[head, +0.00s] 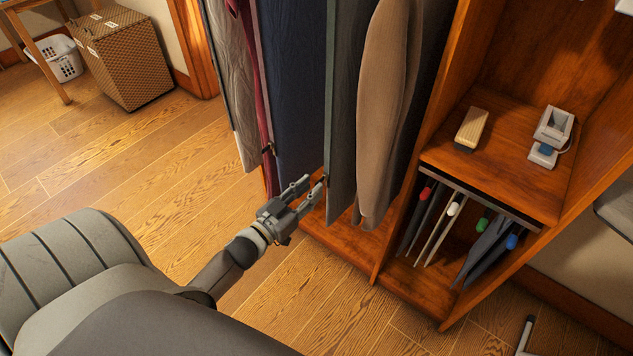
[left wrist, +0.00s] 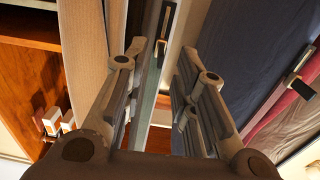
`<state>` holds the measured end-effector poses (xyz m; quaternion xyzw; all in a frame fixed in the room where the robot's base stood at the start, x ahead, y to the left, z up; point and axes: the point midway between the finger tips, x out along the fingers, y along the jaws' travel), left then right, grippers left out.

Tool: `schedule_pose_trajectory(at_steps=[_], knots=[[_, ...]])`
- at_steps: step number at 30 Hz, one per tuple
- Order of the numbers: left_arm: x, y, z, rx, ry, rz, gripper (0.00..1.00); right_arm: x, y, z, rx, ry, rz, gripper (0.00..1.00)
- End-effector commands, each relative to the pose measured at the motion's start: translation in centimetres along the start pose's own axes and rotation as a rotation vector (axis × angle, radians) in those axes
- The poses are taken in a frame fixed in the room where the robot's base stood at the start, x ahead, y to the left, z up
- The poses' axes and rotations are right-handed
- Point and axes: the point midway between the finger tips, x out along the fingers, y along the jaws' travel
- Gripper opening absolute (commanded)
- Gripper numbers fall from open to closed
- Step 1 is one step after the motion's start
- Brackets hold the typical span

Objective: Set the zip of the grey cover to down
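A grey-green cover (head: 352,95) hangs in the closet, between a navy cover (head: 292,85) and a brown coat (head: 385,100). A small dark zip pull (head: 325,180) shows low on its front edge, close to my fingertips. My left gripper (head: 312,185) is open in front of that lower edge. In the left wrist view the pull (left wrist: 162,38) lies between and beyond the two spread fingers (left wrist: 163,55), with no clear contact. My right gripper is out of view.
A dark red cover (head: 266,115) hangs between the pale grey and navy ones. A wooden shelf unit (head: 500,180) with a brush (head: 471,128) and a small white device (head: 551,135) stands to the right. The wooden floor at left is clear.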

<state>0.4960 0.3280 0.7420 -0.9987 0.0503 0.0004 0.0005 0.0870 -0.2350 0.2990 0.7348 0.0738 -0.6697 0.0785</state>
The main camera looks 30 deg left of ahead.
Motion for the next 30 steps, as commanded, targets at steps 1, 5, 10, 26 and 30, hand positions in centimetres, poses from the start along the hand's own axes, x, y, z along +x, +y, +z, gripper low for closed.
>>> schedule_pose_trajectory(at_steps=[1, 5, 10, 26, 30], knots=[[-1.1, 0.0, 0.1, 0.001, -0.003, -0.001, 0.26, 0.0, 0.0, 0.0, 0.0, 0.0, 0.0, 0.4], [-3.6, 0.0, 0.1, -0.001, -0.003, -0.001, 0.26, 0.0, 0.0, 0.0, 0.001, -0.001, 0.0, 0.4], [-6.2, 0.0, 0.1, -0.001, -0.003, -0.001, 0.26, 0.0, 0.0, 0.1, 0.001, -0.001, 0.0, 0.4], [-8.0, 0.0, 0.0, 0.0, 0.0, -0.001, 0.26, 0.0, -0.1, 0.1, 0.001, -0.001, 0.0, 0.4], [-7.9, 0.0, 0.0, 0.0, 0.0, -0.001, 0.26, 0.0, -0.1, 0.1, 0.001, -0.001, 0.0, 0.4]])
